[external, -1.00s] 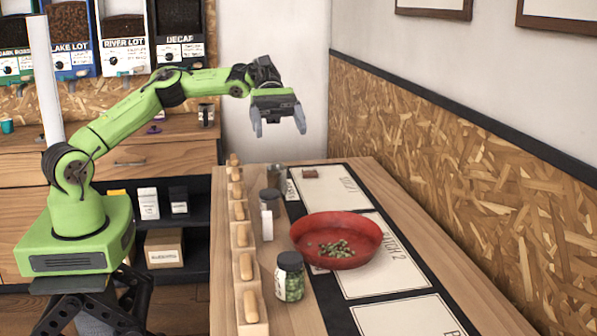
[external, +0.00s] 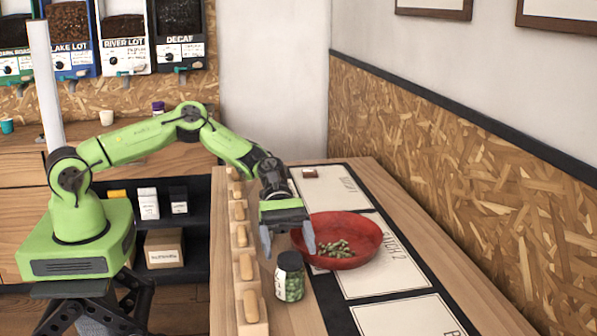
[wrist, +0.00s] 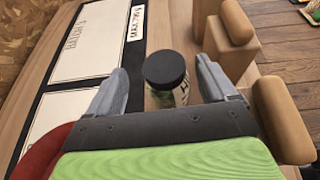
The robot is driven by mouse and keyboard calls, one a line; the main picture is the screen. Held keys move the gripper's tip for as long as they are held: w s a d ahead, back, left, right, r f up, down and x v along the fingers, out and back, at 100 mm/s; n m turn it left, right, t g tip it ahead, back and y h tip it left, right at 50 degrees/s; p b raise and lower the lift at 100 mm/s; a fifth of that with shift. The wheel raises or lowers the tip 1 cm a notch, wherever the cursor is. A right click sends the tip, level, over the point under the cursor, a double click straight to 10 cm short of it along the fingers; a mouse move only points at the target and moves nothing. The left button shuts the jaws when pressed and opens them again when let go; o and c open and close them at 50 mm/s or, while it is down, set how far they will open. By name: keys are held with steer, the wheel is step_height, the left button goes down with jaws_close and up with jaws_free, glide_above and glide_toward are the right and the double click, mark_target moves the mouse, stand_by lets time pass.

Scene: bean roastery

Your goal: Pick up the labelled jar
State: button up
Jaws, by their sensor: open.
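The labelled jar (external: 290,277) is clear, with a black lid and green beans inside. It stands upright on the bench near the front, left of the red bowl. In the wrist view the jar (wrist: 165,72) shows its black lid and part of a white label with dark letters. My gripper (external: 289,251) is open and points down over the bench, just behind and above the jar in the external view. In the wrist view the jar appears between the two fingers of my gripper (wrist: 160,66). I cannot tell how far below the fingertips it is.
The red bowl (external: 365,243) with green beans is close on the right; its rim shows in the wrist view (wrist: 42,150). A row of wooden blocks with rounded handles (external: 246,268) runs along the left. White batch cards (external: 400,316) lie on a dark strip at right.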

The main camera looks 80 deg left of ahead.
mark_target(290, 257)
steer(key=x, duration=0.5)
steer(key=shift+s+d+f+b, duration=0.1)
steer(key=shift+s+f+b, duration=0.05)
steer(key=shift+s+b, duration=0.15)
steer(key=shift+c, duration=1)
steer(key=c, duration=1)
steer(key=shift+r, duration=0.2)
